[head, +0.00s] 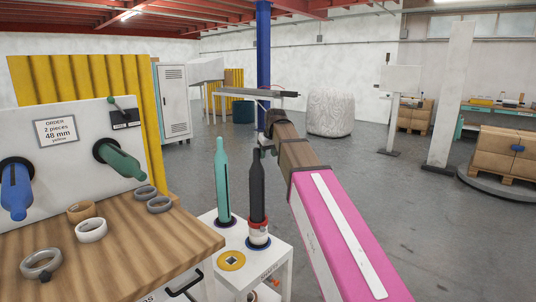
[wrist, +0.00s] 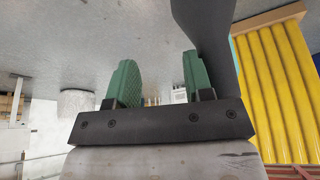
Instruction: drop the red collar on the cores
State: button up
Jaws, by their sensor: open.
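The red collar (head: 259,226) is around the lower part of a black post (head: 257,188) on the white stand. It sits low, just above a white band, apparently the cores (head: 258,238), over a blue base. Whether the collar touches the white band is hard to tell. My gripper (head: 263,147) is at the top of the black post, well above the collar. In the wrist view its two green fingers (wrist: 160,85) are apart with nothing between them. The black post (wrist: 208,35) passes close by the right finger there.
A teal post (head: 222,185) stands left of the black one on the white stand (head: 282,262). A yellow ring (head: 232,261) lies in front. The wooden table (head: 140,252) at left holds several tape rolls, with a blue spindle (head: 16,188) and green spindle (head: 121,160) above.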

jog(key=v, duration=1)
jog(key=shift+r, duration=0.35)
jog(key=shift+o, duration=0.3)
dwell(1.9)
